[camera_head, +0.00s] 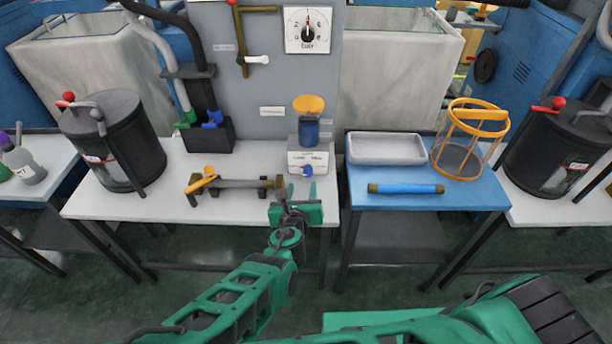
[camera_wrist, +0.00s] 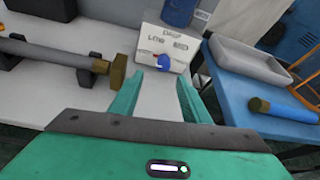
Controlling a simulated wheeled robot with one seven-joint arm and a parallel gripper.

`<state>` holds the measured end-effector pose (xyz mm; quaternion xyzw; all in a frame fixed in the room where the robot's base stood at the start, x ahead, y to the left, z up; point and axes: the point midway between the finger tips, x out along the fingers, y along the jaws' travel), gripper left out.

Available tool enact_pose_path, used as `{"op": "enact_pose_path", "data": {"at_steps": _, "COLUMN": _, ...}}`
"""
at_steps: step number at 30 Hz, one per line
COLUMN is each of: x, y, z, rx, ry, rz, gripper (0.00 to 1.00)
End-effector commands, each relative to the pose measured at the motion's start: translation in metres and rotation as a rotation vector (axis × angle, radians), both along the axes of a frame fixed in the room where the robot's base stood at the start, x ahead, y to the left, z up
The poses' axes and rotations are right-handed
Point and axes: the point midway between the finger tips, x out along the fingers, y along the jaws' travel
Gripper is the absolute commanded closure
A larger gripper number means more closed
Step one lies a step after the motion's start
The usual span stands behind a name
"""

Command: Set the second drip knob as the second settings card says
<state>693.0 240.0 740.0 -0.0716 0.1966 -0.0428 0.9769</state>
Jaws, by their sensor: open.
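A white box marked "DRIP" (camera_head: 307,160) stands on the white table below an amber-topped blue cup. It bears a small blue knob (camera_head: 307,170) on its front. In the wrist view the box (camera_wrist: 168,42) shows "LOW" and "MED" lettering, and the blue knob (camera_wrist: 163,60) has a small red mark. The knob's exact setting is too small to tell. My gripper (camera_head: 297,188) is open and empty, in front of the box. In the wrist view its fingertips (camera_wrist: 160,80) are apart, pointing toward the knob without touching it. No settings card is readable.
A bar with brass ends (camera_head: 240,184) rests on holders to the left. A blue table (camera_head: 400,204) to the right bears a grey tray (camera_head: 388,149), a blue rod (camera_head: 406,188) and an orange wire basket (camera_head: 470,140). A black canister (camera_head: 113,140) stands far left.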

Motion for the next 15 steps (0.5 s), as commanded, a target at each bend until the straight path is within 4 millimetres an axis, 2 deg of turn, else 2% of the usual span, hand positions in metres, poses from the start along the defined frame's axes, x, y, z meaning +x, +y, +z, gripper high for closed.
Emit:
{"op": "enact_pose_path", "data": {"at_steps": 3, "x": 0.023, "y": -0.009, "z": -0.008, "rx": -0.002, "ry": -0.001, "rz": -0.01, "gripper": 0.57}}
{"op": "enact_pose_path", "data": {"at_steps": 9, "x": 0.054, "y": -0.016, "z": -0.021, "rx": -0.001, "ry": -0.001, "rz": -0.014, "gripper": 0.57}}
{"op": "enact_pose_path", "data": {"at_steps": 15, "x": 0.073, "y": -0.018, "z": -0.029, "rx": 0.001, "ry": 0.0, "rz": -0.014, "gripper": 0.57}}
